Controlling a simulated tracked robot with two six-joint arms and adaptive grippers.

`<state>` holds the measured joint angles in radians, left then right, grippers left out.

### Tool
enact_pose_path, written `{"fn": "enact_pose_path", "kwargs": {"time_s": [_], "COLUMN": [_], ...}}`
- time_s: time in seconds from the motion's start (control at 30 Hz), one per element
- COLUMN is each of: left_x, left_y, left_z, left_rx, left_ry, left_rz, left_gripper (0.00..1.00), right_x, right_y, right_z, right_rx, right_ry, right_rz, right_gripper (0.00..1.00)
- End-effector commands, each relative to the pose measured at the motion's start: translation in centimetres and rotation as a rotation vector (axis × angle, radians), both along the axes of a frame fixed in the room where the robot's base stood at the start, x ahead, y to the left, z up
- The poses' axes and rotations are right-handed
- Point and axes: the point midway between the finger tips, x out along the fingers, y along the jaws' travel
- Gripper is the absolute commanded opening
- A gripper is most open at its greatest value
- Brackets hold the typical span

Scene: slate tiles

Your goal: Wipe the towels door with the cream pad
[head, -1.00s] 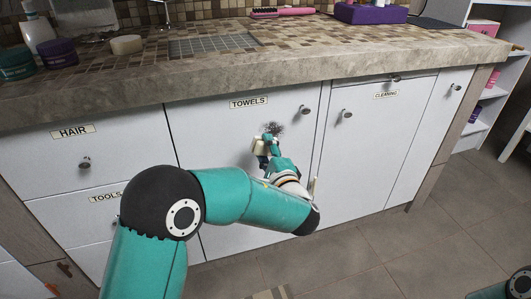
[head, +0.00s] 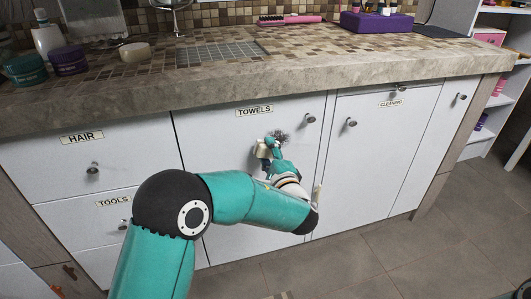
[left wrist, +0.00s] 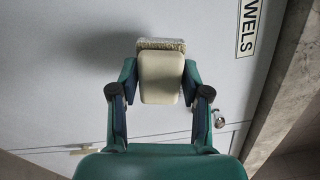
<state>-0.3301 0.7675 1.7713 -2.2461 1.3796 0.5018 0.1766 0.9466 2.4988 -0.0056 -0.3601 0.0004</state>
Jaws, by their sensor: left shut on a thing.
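The white towels door (head: 225,185) is shut below the counter, with a TOWELS label (head: 254,111) and a round knob (head: 310,118). A dark smudge (head: 281,135) marks the door below and right of the label. My left gripper (head: 269,146) is shut on the cream pad (head: 262,150), just left of and below the smudge. In the left wrist view, the gripper (left wrist: 160,88) clasps the pad (left wrist: 160,75) from both sides. Its rough face (left wrist: 160,44) is turned to the door; I cannot tell whether it touches. My right gripper is out of view.
The stone counter edge (head: 300,78) juts out above the doors. The hair drawer (head: 50,160) and tools drawer (head: 85,220) lie left, the cleaning door (head: 370,155) right. Open shelves (head: 490,110) stand far right. The tiled floor (head: 400,260) is clear.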

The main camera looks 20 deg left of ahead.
Motion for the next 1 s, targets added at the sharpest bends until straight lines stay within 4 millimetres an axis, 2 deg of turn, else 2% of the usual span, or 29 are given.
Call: {"fn": "enact_pose_path", "kwargs": {"time_s": [1.0], "left_x": [1.7], "left_y": [1.2], "left_z": [0.0], "left_rx": [0.0], "left_ry": [0.0], "left_rz": [0.001], "left_gripper": [0.19], "right_x": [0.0], "right_y": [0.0], "right_z": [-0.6], "right_rx": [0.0], "right_ry": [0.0], "right_rz": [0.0], "right_gripper": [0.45]}}
